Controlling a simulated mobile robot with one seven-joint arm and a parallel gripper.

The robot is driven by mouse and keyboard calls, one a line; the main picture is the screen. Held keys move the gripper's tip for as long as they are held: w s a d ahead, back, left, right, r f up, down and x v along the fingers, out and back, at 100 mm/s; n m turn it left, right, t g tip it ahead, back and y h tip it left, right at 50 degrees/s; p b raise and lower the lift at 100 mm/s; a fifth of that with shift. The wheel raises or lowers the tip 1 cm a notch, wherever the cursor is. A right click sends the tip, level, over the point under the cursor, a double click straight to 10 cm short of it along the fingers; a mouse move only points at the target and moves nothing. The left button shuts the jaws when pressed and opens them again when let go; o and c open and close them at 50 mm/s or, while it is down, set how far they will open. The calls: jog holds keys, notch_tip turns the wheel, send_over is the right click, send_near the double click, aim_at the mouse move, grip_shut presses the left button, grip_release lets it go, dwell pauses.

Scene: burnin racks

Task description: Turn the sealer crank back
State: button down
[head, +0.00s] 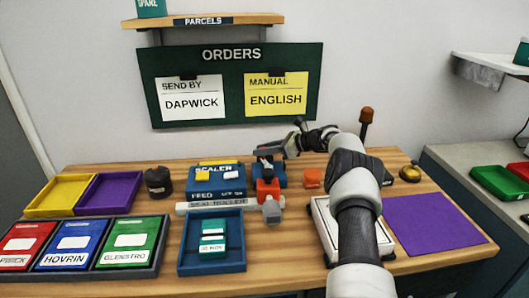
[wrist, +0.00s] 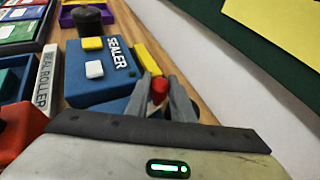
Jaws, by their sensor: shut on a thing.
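The blue sealer (head: 216,180) stands at the middle of the table, with a yellow and a white button on top; it also shows in the wrist view (wrist: 100,75). In the wrist view, the red knob of the crank (wrist: 159,86) sits between the two grey fingers of my gripper (wrist: 162,100), just beside the sealer's right side. My gripper is shut on this knob. In the head view my gripper (head: 264,153) reaches in from the right, above a blue part beside the sealer. The rest of the crank is mostly hidden by the fingers and the gripper body.
The white seal roller (head: 225,206) lies in front of the sealer, with a red-and-grey device (head: 268,190) at its right end. A blue tray (head: 212,268) stands in front. A dark round pot (head: 158,182) is at left, an orange disc (head: 313,177) and purple mat (head: 433,222) at right.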

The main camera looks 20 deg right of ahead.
jog(key=shift+a+n+y, duration=0.2)
jog(key=shift+n+y, duration=0.1)
dwell(0.4)
jog(key=c, duration=1.5)
grip_release()
jog(key=shift+c, duration=0.2)
jog(key=shift+s+d, duration=0.1)
jog(key=p+v, duration=0.1)
jog(key=v, duration=1.6)
jog(key=shift+d+r+p, duration=0.2)
jog(key=shift+r+p, duration=0.1)
jog(key=shift+p, duration=0.1)
jog(key=shift+w+a+g, duration=0.1)
jog(key=shift+w+g, duration=0.15)
jog(key=shift+g, duration=0.15)
